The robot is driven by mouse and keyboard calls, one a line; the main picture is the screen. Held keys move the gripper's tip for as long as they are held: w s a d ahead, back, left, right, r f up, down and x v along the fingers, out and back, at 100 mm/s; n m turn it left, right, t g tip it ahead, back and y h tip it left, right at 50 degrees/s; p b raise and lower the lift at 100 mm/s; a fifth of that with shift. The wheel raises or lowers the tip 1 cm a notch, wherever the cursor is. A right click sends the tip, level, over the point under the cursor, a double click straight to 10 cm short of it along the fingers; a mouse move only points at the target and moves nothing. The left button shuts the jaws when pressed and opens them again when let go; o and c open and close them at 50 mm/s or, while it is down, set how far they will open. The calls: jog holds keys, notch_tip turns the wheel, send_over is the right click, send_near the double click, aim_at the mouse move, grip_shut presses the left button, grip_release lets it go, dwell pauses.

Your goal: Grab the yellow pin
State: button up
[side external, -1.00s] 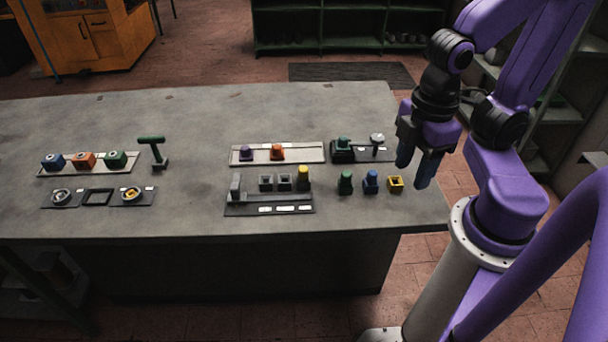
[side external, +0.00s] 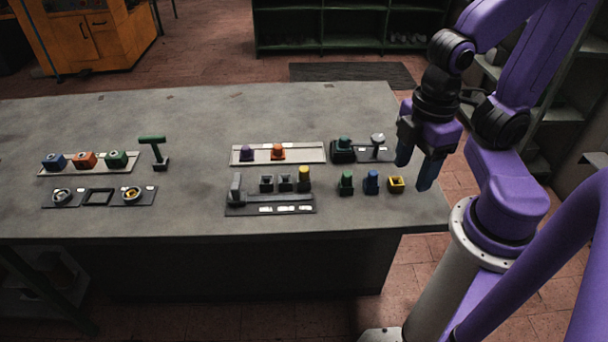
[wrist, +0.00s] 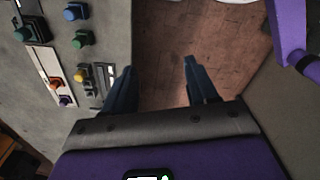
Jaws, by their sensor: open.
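The yellow pin (side external: 304,173) stands upright at the right end of a dark fixture (side external: 236,209), beside two grey square blocks (side external: 266,183). It also shows in the wrist view (wrist: 107,75), left of my fingers. My gripper (side external: 414,172) is open and empty, above and past the table's right edge, well to the right of the pin. In the wrist view, my gripper (wrist: 158,68) has its two fingers apart with only floor between them.
Behind are a pale tray (side external: 308,153) with purple and orange pieces and a dark base with a green piece (side external: 343,145).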

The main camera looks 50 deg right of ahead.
jog(key=w+a+f+n+h, duration=0.1)
jog(key=w+a+f+h, duration=0.15)
jog(key=w, duration=0.25)
jog(key=w+a+f+n+h, duration=0.2)
jog(key=w+h, duration=0.2)
jog(key=w, duration=0.1)
jog(key=n+t+h, duration=0.8)
jog(key=h, duration=0.2)
send_near(303, 175)
jog(key=x, duration=1.1)
jog(key=shift+w+d, duration=0.15)
jog(key=c, duration=1.1)
